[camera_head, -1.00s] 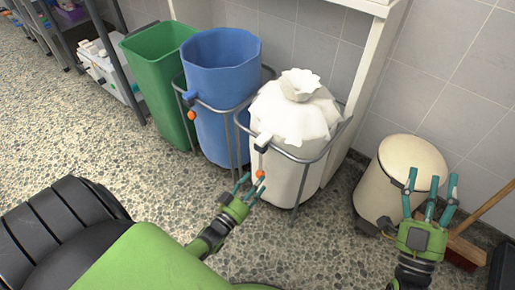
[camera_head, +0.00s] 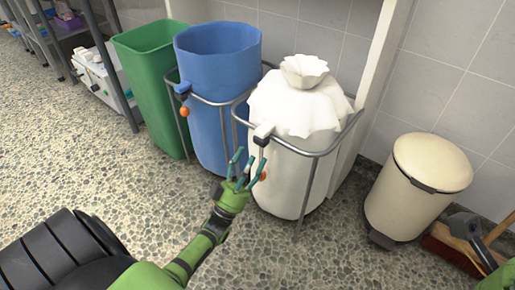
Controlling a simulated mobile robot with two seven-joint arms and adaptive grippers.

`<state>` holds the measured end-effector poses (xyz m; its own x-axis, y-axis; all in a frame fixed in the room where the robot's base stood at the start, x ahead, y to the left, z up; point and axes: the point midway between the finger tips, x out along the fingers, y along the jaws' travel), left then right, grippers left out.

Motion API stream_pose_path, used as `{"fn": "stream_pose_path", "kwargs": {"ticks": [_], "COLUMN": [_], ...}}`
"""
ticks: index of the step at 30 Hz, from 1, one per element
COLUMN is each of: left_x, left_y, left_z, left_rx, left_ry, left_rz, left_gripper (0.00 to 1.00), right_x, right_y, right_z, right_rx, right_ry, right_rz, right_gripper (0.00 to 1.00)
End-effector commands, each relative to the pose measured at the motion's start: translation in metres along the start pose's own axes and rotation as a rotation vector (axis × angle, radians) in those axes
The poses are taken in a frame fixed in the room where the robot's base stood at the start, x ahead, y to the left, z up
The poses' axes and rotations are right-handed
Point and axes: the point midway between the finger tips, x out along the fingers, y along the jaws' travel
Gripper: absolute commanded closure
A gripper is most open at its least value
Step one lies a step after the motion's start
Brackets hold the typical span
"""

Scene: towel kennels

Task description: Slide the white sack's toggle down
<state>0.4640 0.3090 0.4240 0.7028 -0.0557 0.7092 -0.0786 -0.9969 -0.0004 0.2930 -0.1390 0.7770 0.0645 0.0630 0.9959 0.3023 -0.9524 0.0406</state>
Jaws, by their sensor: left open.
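The white sack (camera_head: 292,178) hangs in a grey metal frame, its top gathered into a ruffled neck. At its front left rim is a small dark toggle (camera_head: 262,140), with an orange ball (camera_head: 262,176) hanging below it. My left gripper (camera_head: 246,165) is open, its teal fingers pointing up just left of the ball and below the toggle. I cannot tell whether a finger touches the cord or ball.
A blue sack (camera_head: 215,95) with its own orange ball and a green bin (camera_head: 155,80) stand to the left. A cream pedal bin (camera_head: 415,190) stands to the right, with a broom (camera_head: 455,247) beside it. The speckled floor in front is clear.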

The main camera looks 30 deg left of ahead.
Motion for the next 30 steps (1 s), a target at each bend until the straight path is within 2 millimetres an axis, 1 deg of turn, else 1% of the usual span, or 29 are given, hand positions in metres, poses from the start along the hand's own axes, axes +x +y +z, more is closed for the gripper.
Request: {"fn": "stream_pose_path", "kwargs": {"ticks": [1,3,6,9,13,19,20,21,23,24,30], "left_x": [0.009,0.02,0.033,0.041,0.046,0.046,0.046,0.046,0.046,0.046,0.045], "left_y": [0.0,0.0,0.0,0.0,0.0,0.0,0.0,0.0,0.0,0.0,-0.002], "left_z": [-0.001,0.0,0.0,0.001,0.001,0.001,0.001,0.001,0.001,0.001,0.001], "left_rx": [0.0,0.0,0.0,0.0,0.0,0.0,0.0,0.0,0.0,0.0,-0.002], "left_ry": [0.004,0.002,0.002,-0.001,-0.002,-0.003,-0.003,-0.003,-0.003,-0.003,-0.001], "left_rz": [0.001,0.0,0.001,0.0,0.0,0.0,0.0,0.0,-0.001,-0.001,-0.005], "left_gripper": [0.37,0.37,0.37,0.37,0.37,0.37,0.45,0.61,0.85,1.0,1.0], "right_x": [0.0,0.0,0.0,0.001,0.001,0.001,0.001,0.001,0.001,0.001,0.0], "right_y": [0.0,0.0,0.0,0.0,0.0,0.0,0.0,0.0,0.0,0.0,0.0], "right_z": [0.0,0.001,0.001,0.001,0.001,0.001,0.002,0.002,0.002,0.002,0.002], "right_rx": [0.0,0.0,-0.001,-0.001,-0.002,-0.001,-0.001,-0.001,-0.001,-0.001,-0.001], "right_ry": [0.001,0.001,0.003,0.005,0.006,0.005,0.005,0.005,0.005,0.005,0.004], "right_rz": [0.0,-0.001,-0.002,-0.003,-0.004,-0.004,-0.004,-0.004,-0.004,-0.004,-0.004], "right_gripper": [0.37,0.37,0.37,0.37,0.37,0.37,0.37,0.37,0.37,0.37,0.37]}}
